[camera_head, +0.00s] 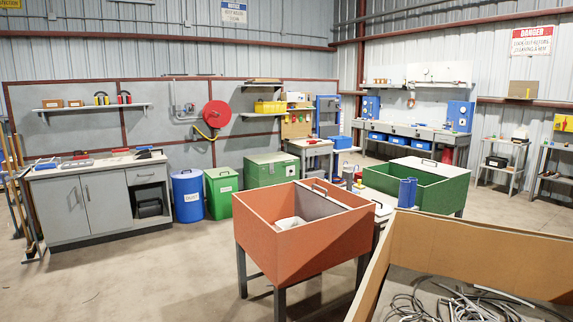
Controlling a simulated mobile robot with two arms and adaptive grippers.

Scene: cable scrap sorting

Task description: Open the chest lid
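A green chest (270,172) with its lid shut stands on the floor at the back, left of a small workbench. Which one is the task's chest, I cannot tell. Neither of my grippers is in view.
A cardboard-coloured box (480,238) holding loose cables fills the lower right. A blue drum (187,197) and a smaller green bin (221,192) stand left of the green chest. A grey cabinet (100,205) stands at left. The floor (150,275) at front left is clear.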

